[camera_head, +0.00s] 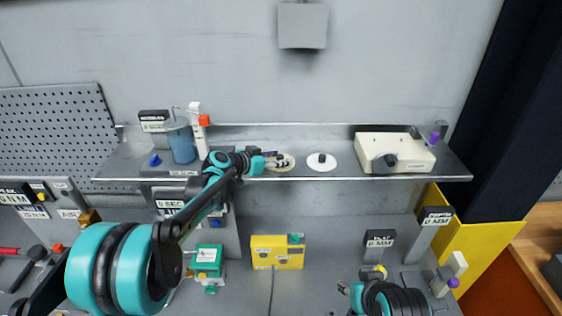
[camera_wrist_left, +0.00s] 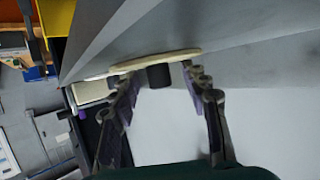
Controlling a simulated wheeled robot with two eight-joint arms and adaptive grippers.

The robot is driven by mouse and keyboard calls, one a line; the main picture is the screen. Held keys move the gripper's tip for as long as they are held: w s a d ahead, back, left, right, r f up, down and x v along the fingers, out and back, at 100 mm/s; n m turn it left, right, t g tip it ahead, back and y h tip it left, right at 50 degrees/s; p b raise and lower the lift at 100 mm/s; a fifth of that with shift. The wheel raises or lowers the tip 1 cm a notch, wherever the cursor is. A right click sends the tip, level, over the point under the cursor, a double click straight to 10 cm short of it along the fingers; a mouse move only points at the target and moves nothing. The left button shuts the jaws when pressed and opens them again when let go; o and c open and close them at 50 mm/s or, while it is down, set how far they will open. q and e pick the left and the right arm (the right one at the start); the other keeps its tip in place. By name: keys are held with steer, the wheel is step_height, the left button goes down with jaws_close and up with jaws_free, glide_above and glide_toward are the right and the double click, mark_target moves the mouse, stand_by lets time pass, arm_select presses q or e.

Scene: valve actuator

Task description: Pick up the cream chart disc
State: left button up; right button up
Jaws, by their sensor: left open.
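The cream chart disc (camera_head: 288,168) lies flat on the metal shelf, partly hidden behind my left gripper (camera_head: 274,160). In the left wrist view the cream disc (camera_wrist_left: 172,55) shows edge-on, with its dark central knob (camera_wrist_left: 158,76). My left gripper (camera_wrist_left: 161,77) is open there, with one finger on each side of the knob; I cannot tell whether either touches it. A white disc (camera_head: 322,167) with a black knob lies just to the right on the shelf. My right gripper (camera_head: 345,288) is low in the head view; its jaws are too small to read.
The shelf (camera_head: 345,177) also holds a blue container (camera_head: 181,145) at left and a cream box (camera_head: 397,148) with a dark knob at right. Below are a yellow box (camera_head: 277,253) and a green-topped box (camera_head: 207,261). A grey wall stands behind the shelf.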

arm_select(q)
steer(key=shift+s+a+r, duration=0.15)
steer(key=shift+s+a, duration=0.1)
steer(key=shift+s, duration=0.05)
steer(key=shift+c, duration=0.5)
steer(key=shift+w+d, duration=0.1)
jaws_close()
